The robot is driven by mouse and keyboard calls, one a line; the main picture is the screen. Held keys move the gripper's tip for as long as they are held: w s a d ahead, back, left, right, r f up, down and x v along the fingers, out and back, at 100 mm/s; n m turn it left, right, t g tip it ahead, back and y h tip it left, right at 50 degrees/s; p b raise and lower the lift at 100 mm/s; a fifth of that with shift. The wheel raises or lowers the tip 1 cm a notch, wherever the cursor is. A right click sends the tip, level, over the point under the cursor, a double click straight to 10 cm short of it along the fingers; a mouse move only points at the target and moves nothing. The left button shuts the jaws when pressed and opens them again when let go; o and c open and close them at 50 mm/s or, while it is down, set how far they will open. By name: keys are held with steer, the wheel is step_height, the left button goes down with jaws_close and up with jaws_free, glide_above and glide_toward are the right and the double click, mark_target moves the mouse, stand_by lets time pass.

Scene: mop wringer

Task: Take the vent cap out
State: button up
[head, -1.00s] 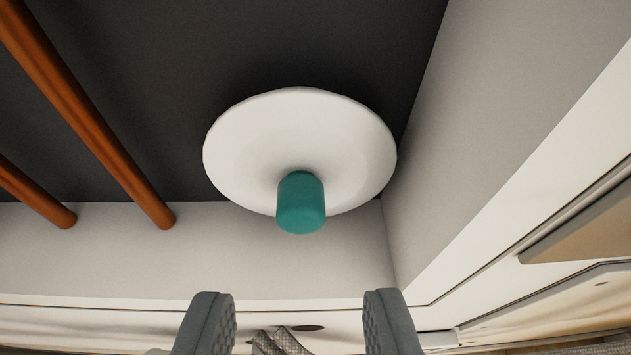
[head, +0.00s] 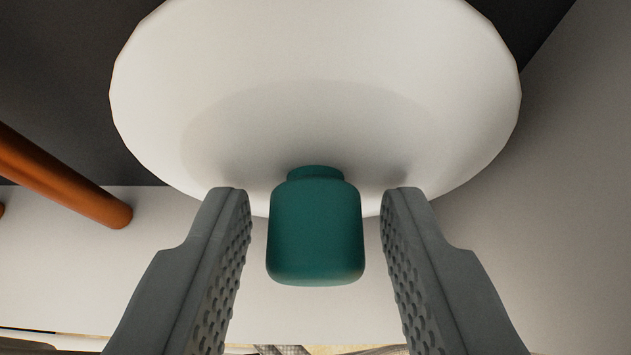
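The vent cap is a white round disc (head: 320,90) with a teal knob (head: 315,230) standing out from its middle. It sits against the dark panel in the upper part of the view. My gripper (head: 316,205) is open, with one grey ridged finger on each side of the teal knob. A gap shows between the knob and each finger. The fingertips overlap the lower part of the white disc in the picture; I cannot tell whether they touch it.
An orange bar (head: 70,185) runs along the dark panel (head: 75,75) at the left. A pale wall (head: 560,180) rises close on the right, and another pale wall (head: 160,270) lies below the disc.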

steer(key=shift+c, duration=0.5)
jaws_close()
steer(key=shift+s, duration=0.15)
steer(key=shift+s, duration=2.45)
